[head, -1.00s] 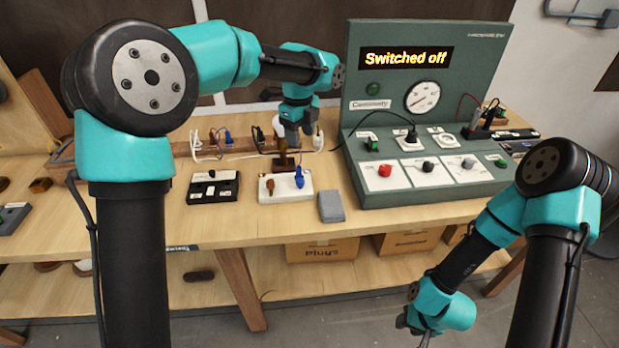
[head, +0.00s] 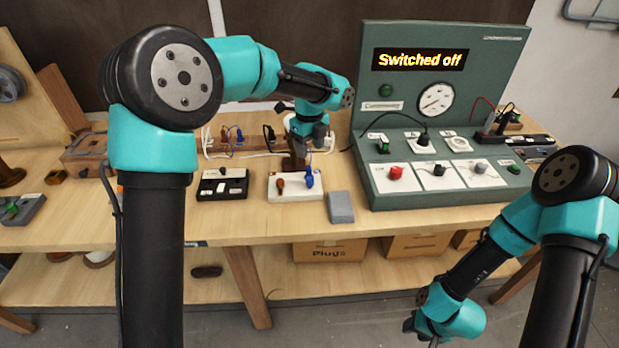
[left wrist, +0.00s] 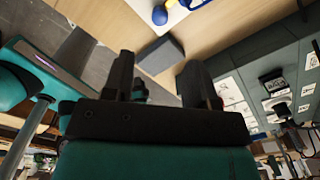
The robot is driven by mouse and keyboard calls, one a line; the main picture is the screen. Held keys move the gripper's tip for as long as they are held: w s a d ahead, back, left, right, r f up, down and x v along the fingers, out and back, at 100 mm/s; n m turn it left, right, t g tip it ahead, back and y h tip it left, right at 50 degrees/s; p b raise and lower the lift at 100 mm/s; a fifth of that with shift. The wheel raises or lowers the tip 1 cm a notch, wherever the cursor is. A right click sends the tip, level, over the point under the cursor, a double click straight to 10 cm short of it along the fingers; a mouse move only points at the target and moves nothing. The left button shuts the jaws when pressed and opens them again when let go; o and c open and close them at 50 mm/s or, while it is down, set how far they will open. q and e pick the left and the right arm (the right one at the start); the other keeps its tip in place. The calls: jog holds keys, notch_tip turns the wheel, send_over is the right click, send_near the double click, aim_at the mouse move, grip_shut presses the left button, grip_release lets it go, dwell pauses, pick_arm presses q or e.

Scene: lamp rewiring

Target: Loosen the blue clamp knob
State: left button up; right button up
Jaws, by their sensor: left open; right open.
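A blue knob-like piece (head: 309,179) stands upright on a white block (head: 288,197) beside an orange-brown piece (head: 281,186). A second small blue piece (head: 240,135) shows on the wooden strip behind; I cannot tell for sure which is the clamp knob. In the left wrist view a round blue end (left wrist: 160,15) shows at the top, beyond my fingertips. My left gripper (left wrist: 158,75) is open with nothing between its fingers. In the head view it hangs above and behind the white block, its fingertips hard to make out. My right gripper (head: 424,336) is open, low in front of the bench.
A grey block (head: 341,206) lies right of the white block, and a black switch box (head: 222,185) left of it. A green console (head: 440,190) reading "Switched off" stands at the right. White cables (head: 208,145) lie behind. The bench front (head: 265,225) is bare.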

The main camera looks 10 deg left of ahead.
aim_at(309, 179)
pick_arm(q)
notch_tip(309, 179, down, 12)
jog(key=shift+r, duration=0.1)
dwell(0.4)
jog(key=c, duration=0.9)
jog(key=shift+c, duration=0.2)
